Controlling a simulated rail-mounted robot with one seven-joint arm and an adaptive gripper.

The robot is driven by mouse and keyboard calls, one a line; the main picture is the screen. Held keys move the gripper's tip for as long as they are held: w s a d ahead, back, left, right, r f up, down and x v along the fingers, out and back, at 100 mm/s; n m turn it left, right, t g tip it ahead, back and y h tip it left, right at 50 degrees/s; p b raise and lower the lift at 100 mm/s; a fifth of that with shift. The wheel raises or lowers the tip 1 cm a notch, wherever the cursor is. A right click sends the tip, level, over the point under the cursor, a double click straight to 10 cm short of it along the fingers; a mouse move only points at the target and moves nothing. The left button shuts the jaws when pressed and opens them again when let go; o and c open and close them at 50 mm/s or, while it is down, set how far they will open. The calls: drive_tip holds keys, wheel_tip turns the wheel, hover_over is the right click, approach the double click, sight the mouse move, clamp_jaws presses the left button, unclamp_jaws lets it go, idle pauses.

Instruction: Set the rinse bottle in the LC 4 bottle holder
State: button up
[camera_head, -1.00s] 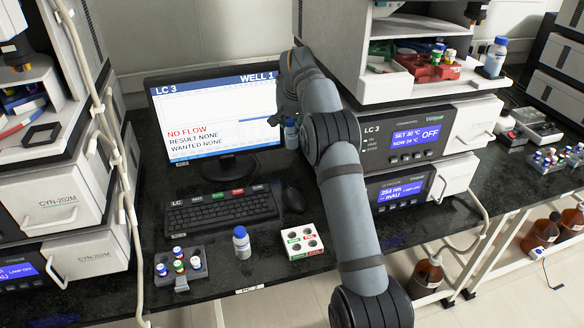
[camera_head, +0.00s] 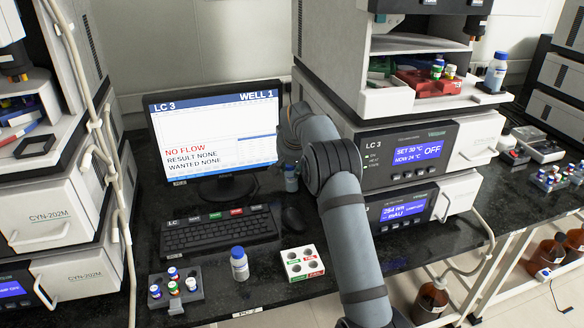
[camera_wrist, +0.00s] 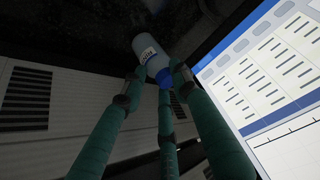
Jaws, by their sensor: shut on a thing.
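A small white bottle with a blue cap (camera_wrist: 146,48) is between the fingers of my gripper (camera_wrist: 160,80) in the wrist view. Its label is partly readable; I cannot confirm it is the rinse bottle. Another blue-capped bottle (camera_head: 496,72) stands in a black holder on the LC 3 stack. No LC 4 label is readable.
The monitor (camera_head: 215,128) reads LC 3, NO FLOW. A keyboard (camera_head: 220,232), mouse (camera_head: 294,220), vial rack (camera_head: 174,290), white bottle (camera_head: 239,265) and white block (camera_head: 302,263) occupy the bench. The LC 3 stack (camera_head: 410,155) is close right of my arm.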

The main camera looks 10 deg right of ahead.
drive_tip(key=shift+f, duration=0.15)
drive_tip(key=o, duration=0.8)
drive_tip(key=shift+o, duration=0.4)
drive_tip(key=v, duration=1)
drive_tip(key=shift+r+b, duration=0.3)
drive_tip(key=shift+b, duration=0.05)
drive_tip(key=shift+w, duration=0.1)
drive_tip(key=x, duration=0.9)
drive_tip(key=shift+f, duration=0.5)
drive_tip(key=shift+w+f, duration=0.25)
drive_tip(key=shift+s+r+p, duration=0.1)
drive_tip(key=shift+r+p, duration=0.5)
drive_tip(key=shift+r, duration=0.8)
